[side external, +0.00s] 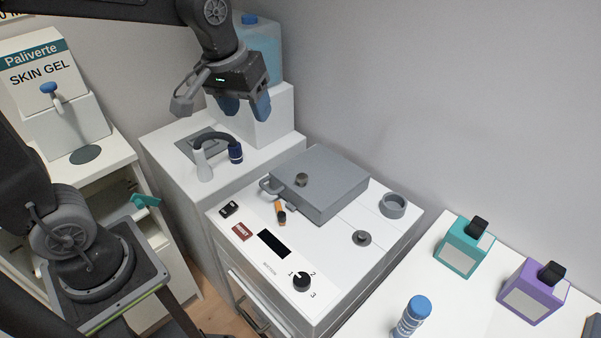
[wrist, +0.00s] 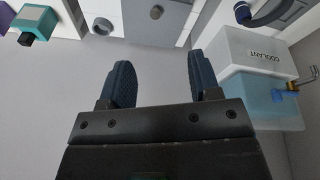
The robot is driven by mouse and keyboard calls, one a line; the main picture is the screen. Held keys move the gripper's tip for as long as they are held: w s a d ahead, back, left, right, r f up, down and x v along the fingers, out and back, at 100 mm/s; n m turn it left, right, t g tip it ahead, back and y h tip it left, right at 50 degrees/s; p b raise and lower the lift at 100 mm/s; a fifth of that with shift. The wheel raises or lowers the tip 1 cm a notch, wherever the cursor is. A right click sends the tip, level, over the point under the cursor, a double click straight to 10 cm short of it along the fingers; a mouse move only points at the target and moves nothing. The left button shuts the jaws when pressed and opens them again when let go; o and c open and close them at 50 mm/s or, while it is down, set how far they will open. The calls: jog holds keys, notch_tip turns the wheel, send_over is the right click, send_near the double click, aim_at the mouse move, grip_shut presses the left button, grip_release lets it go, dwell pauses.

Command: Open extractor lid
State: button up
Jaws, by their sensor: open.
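The extractor lid (side external: 318,183) is a grey square slab lying flat and closed on top of the white machine (side external: 370,230). It has a small dark knob (side external: 301,180) on its top and a grey handle or latch (side external: 270,188) at its left edge. My gripper (side external: 245,108) is open and empty, above and behind the lid, in front of the coolant tank. In the wrist view, the gripper's blue fingers (wrist: 157,85) are spread apart with nothing between them. Part of the lid (wrist: 150,25) shows at the top of the wrist view.
A coolant tank (wrist: 262,85) on a white block stands close to my gripper. A tap (side external: 215,150) with a dark hose arches left of the lid. Space above the lid is clear.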

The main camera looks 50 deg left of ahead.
jog(key=w+f+n+g, duration=0.25)
jog(key=w+f, duration=0.35)
jog(key=w, duration=0.3)
jog(key=n, duration=0.2)
send_near(302, 176)
jog(key=shift+g, duration=0.25)
jog(key=f, duration=0.9)
jog(key=shift+w, duration=0.2)
grip_shut()
